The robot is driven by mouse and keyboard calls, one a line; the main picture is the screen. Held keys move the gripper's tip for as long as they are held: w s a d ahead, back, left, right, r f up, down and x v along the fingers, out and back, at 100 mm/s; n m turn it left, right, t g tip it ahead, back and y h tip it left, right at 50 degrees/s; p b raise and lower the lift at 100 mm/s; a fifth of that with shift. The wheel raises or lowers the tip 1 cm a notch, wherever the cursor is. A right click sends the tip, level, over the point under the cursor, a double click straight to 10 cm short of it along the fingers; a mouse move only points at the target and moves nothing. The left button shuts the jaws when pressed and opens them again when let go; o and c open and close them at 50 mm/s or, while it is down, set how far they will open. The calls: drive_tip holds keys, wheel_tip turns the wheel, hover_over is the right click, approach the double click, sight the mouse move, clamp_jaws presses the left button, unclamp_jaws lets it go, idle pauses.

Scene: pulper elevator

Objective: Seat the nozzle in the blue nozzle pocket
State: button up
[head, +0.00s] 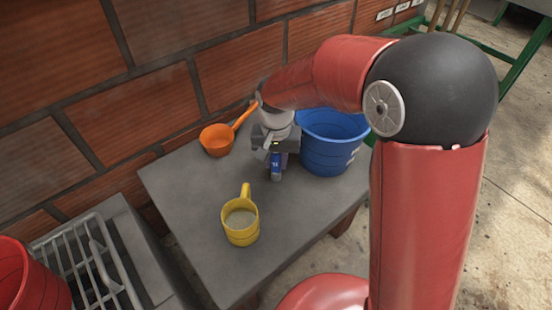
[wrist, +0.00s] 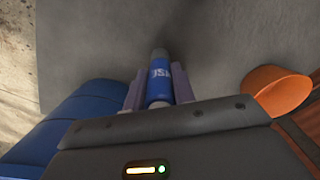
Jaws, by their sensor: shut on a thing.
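My gripper (head: 277,158) is low over the grey table, just left of the blue bucket. It is shut on a small blue cylinder with white lettering and a grey end, which looks like the nozzle (head: 276,167). In the wrist view the nozzle (wrist: 159,82) sits between the two fingers of my gripper (wrist: 158,92), its grey end pointing away from the palm. I cannot tell whether it touches the table. The blue bucket (head: 329,156) has pale lettering on its side; its inside is partly hidden by my arm. No separate blue nozzle pocket can be made out.
An orange ladle (head: 217,142) lies behind my gripper, near the brick wall (head: 160,92). A yellow mug (head: 241,226) with pale contents stands in front on the table (head: 190,205). A wire rack (head: 92,262) and red bucket (head: 38,290) are at lower left.

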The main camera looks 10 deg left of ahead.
drive_tip(key=shift+f, duration=0.1)
drive_tip(key=shift+f, duration=0.15)
drive_tip(key=o, duration=1)
